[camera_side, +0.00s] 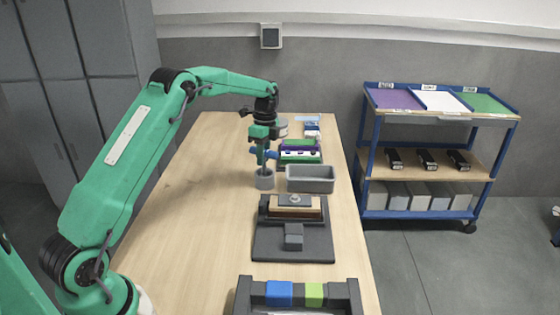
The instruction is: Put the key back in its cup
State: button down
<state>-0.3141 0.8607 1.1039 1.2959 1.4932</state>
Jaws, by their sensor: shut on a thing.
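My gripper (265,150) points down over the wooden table, shut on the key. The key is small and mostly hidden by the fingers, so its shape is not clear. A small round grey cup (265,182) stands on the table directly below my gripper. The fingertips are at or just above the cup's rim; I cannot tell whether the key's lower end is inside it.
A grey open bin (311,178) stands just right of the cup. A dark fixture (293,245) with a wooden block is nearer the camera, and a dark rack (296,294) is at the front edge. A green and purple holder (300,152) is behind. The table's left side is clear.

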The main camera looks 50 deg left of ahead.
jog(key=shift+f, duration=0.4)
jog(key=shift+f, duration=0.1)
jog(key=c, duration=1.3)
grip_release()
jog(key=shift+o, duration=0.2)
notch_tip(320, 180, up, 12)
jog(key=w, duration=0.1)
jog(key=shift+w+a, duration=0.15)
jog(key=shift+a, duration=0.05)
